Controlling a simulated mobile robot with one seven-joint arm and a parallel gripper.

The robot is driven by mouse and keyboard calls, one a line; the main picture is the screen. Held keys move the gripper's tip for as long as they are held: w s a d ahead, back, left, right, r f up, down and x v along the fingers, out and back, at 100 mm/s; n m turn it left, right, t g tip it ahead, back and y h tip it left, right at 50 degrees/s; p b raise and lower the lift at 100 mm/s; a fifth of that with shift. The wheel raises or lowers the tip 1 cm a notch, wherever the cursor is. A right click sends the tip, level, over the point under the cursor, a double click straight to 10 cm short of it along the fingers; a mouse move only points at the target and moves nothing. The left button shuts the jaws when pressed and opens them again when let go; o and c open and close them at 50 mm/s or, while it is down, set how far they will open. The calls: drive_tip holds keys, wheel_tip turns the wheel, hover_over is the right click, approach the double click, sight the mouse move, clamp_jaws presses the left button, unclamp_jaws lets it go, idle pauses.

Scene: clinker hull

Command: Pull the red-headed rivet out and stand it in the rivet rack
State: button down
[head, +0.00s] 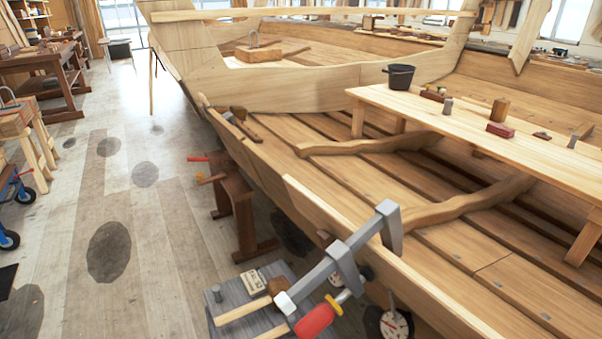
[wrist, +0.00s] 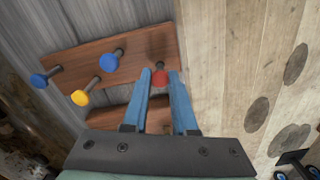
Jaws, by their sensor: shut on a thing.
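In the wrist view my gripper (wrist: 160,78) has its two blue fingers closed around the red-headed rivet (wrist: 159,76). The red head shows between the fingertips. Its dark shank runs up over a brown wooden board (wrist: 70,62); I cannot tell how deep it sits in the board. Two blue-headed rivets (wrist: 113,63) and (wrist: 39,80) and a yellow-headed rivet (wrist: 79,97) stick out of the same board to the left. My gripper does not show in the head view. I cannot make out a separate rivet rack for certain.
Grey planks (wrist: 60,22) lie behind the board; pale floor (wrist: 225,60) lies to the right. A brown trestle (head: 240,205) stands beyond.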

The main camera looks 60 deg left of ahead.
drive_tip(key=shift+f+b, duration=0.65)
drive_tip(key=shift+f, duration=0.3)
drive_tip(key=c, duration=0.6)
unclamp_jaws()
drive_tip(key=shift+r, duration=0.1)
wheel_tip(320, 180, up, 8)
drive_tip(key=p, duration=0.8)
drive_tip(key=shift+p, duration=0.3)
